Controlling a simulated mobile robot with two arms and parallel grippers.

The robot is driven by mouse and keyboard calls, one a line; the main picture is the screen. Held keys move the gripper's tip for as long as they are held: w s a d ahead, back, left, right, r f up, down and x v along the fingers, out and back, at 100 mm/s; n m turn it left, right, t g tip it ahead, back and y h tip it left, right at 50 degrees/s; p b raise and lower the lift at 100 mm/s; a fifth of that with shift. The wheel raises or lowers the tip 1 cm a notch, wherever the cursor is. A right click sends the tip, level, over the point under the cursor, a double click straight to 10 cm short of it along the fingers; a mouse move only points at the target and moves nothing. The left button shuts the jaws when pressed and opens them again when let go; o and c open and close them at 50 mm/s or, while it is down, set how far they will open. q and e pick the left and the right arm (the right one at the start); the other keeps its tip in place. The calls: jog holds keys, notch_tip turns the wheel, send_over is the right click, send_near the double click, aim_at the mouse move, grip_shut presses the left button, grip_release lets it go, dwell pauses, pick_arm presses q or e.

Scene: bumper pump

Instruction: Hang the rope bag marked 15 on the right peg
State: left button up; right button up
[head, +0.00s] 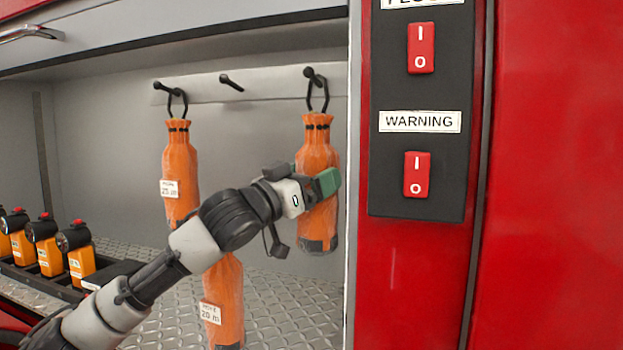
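An orange rope bag (317,152) hangs by its dark loop on the right peg (314,75). My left gripper (314,188) is at the middle of this bag and covers part of it. I cannot tell whether its fingers are closed on the bag. No number shows on this bag. A second orange bag (180,165) hangs on the left peg (160,87); its small label is hard to read. A third orange bag (228,285), labelled 20 m, is lower down, partly hidden by my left arm. The middle peg (231,83) is empty. My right gripper is not in view.
A row of orange lamps (50,257) stands at the left on the diamond-plate floor (275,300). The compartment's right edge (351,200) is close beside the right bag. A black panel (420,190) with red switches is on the red wall beyond it.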

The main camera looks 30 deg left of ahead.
pick_arm(q)
jog(key=shift+o, duration=1)
jog(key=b+v, duration=0.6)
jog(key=v, duration=0.5)
jog(key=shift+r, duration=0.15)
